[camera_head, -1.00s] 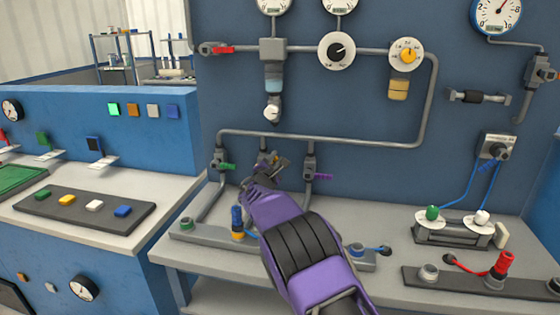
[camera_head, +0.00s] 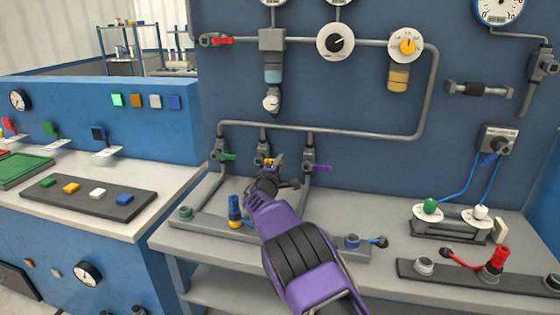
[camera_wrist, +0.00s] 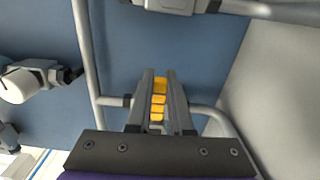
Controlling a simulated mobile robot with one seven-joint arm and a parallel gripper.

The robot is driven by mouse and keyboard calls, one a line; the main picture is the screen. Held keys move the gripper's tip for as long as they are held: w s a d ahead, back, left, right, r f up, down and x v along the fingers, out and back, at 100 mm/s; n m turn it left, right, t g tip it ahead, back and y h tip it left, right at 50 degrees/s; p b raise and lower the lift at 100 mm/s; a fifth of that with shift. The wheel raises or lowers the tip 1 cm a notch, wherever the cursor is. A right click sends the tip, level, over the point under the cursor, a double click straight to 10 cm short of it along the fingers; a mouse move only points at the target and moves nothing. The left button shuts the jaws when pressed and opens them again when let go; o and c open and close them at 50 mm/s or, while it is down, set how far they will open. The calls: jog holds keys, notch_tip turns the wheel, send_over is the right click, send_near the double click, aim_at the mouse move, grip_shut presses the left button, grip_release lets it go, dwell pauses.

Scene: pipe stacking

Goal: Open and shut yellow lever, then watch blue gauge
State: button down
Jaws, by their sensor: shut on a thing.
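The yellow lever (camera_head: 269,162) sits on the middle valve of a row of three on the blue wall panel. My gripper (camera_head: 272,172) is at this lever, and its fingers are shut on it. In the wrist view, the yellow lever (camera_wrist: 158,98) shows as yellow segments between the two grey fingers. The fingers and wrist hide part of the middle valve in the head view. A round gauge with a blue rim (camera_head: 499,10) is at the upper right of the head view. Its top is cut off by the picture edge.
A green lever (camera_head: 229,157) is close on the left and a purple lever (camera_head: 323,168) close on the right. A grey pipe (camera_head: 345,139) runs above. The bench (camera_head: 390,262) holds a blue-handled plug (camera_head: 235,208) and a red-handled one (camera_head: 499,261).

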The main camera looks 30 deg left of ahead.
jog(key=shift+f, duration=0.15)
dwell(0.4)
jog(key=c, duration=0.8)
grip_release()
jog(key=shift+s, duration=0.15)
jog(key=v, duration=1.7)
jog(key=shift+d+p, duration=0.1)
jog(key=shift+p, duration=0.2)
